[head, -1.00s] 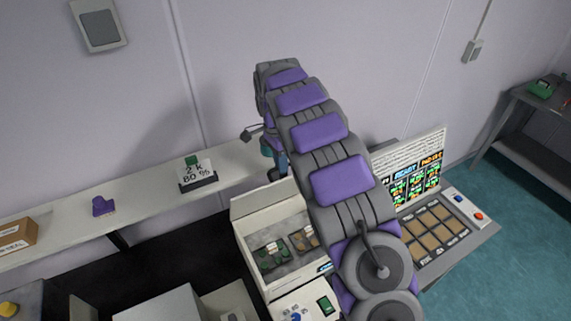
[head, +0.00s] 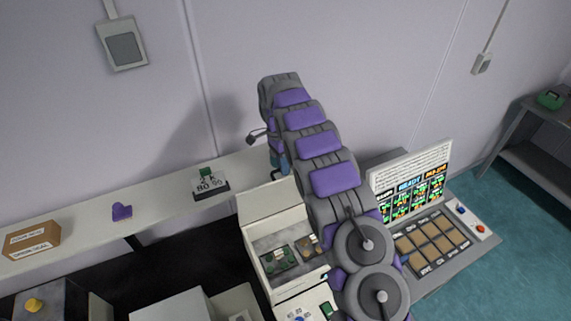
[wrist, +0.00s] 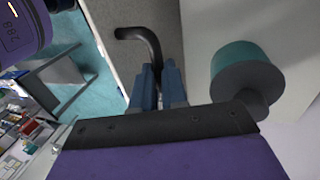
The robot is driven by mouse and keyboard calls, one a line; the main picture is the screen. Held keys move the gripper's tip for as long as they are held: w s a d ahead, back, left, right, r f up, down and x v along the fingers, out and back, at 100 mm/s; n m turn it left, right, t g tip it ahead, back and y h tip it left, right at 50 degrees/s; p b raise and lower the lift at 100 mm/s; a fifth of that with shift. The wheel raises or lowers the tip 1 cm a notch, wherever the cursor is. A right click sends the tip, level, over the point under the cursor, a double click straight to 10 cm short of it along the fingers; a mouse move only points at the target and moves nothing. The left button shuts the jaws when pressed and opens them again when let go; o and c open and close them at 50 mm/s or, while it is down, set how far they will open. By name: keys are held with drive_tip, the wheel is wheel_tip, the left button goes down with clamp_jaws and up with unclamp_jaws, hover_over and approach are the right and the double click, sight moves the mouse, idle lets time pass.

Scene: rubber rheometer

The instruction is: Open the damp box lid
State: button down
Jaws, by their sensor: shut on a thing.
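An off-white box (head: 241,235), which I take to be the damp box, stands left of my arm in the head view. Green pieces (head: 279,259) and brownish pieces (head: 306,246) lie inside it. A pale panel (head: 266,203) slopes up at its back; I cannot tell whether it is the lid. A teal and grey knob (wrist: 245,72) sits right of the fingers on a pale surface. In the head view my gripper (head: 278,165) is partly hidden by my arm.
A shelf along the wall holds a small display (head: 210,184), a purple piece (head: 122,211) and a cardboard box (head: 33,240). A screen with a keypad (head: 432,243) stands close right of my arm. A side table (head: 540,112) is far right.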

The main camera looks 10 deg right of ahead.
drive_tip(key=shift+w+a+f+g+p, duration=0.15)
drive_tip(key=shift+w+a+g+p, duration=0.15)
drive_tip(key=shift+w+p, duration=0.45)
drive_tip(key=shift+p, duration=0.3)
drive_tip(key=shift+f, duration=0.1)
drive_tip(key=c, duration=1.6)
unclamp_jaws()
drive_tip(key=o, duration=0.3)
drive_tip(key=shift+w, duration=0.25)
drive_tip(key=shift+o, duration=0.7)
drive_tip(key=shift+a, duration=0.1)
drive_tip(key=shift+s, duration=0.2)
drive_tip(key=shift+r, duration=0.2)
drive_tip(key=shift+w, duration=0.1)
